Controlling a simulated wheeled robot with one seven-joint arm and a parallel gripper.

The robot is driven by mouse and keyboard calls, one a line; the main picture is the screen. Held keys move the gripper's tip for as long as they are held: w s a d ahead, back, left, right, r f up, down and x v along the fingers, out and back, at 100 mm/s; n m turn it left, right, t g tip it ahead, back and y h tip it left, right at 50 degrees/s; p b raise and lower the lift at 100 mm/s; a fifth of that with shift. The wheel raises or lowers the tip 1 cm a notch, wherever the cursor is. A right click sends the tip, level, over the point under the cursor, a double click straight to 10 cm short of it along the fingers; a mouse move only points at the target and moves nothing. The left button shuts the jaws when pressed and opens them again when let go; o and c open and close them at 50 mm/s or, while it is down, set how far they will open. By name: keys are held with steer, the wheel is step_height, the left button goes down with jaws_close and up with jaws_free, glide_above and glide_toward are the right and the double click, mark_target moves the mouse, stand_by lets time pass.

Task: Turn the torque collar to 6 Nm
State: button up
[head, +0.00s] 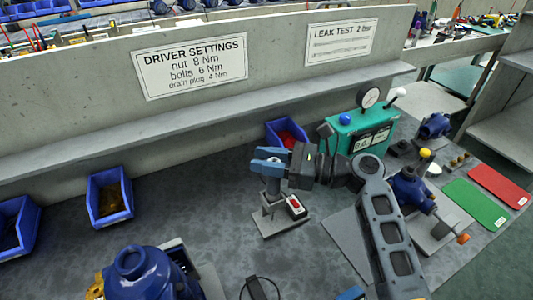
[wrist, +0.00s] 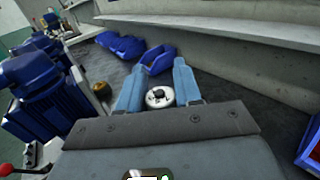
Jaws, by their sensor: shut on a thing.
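My gripper (head: 266,161) reaches in from the right in the head view, its blue fingers at the top of an upright driver (head: 272,187) on a small grey stand (head: 267,222). In the wrist view my fingers (wrist: 160,90) lie on both sides of a round pale collar (wrist: 159,98) with a dark centre, and are shut on it. The collar's scale is too small to read. A small box with a red display (head: 295,205) sits on the stand; its digits are not legible. The sign (head: 190,67) reads nut 8 Nm, bolts 6 Nm, drain plug 4 Nm.
A blue bin with red parts (head: 287,134) stands behind the driver. The teal leak tester (head: 350,140) and a blue pump (head: 410,188) are to the right. A large blue pump (head: 140,275) is at the front left.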

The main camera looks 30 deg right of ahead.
steer(key=shift+s+a+n+g+y+p, duration=0.15)
steer(key=shift+n+g+y+p, duration=0.6)
steer(key=shift+n+g, duration=0.95)
steer(key=shift+s+a+n+g+y+p, duration=0.15)
steer(key=shift+n+g+y+p, duration=0.25)
steer(key=shift+n+g+y, duration=1.25)
steer(key=shift+s+d+m+g+h, duration=0.1)
steer(key=shift+m+g+h, duration=0.45)
steer(key=shift+g, duration=0.3)
steer(key=o, duration=1)
steer(key=shift+d, duration=0.1)
steer(key=shift+s+d+b, duration=0.2)
steer(key=shift+d+b, duration=0.05)
steer(key=shift+d, duration=1)
steer(key=shift+s+d+b, duration=0.2)
steer(key=shift+d+b, duration=0.05)
steer(key=shift+d, duration=1)
steer(key=shift+s+d+b, duration=0.2)
steer(key=shift+d+b, duration=0.05)
steer(key=shift+d, duration=1)
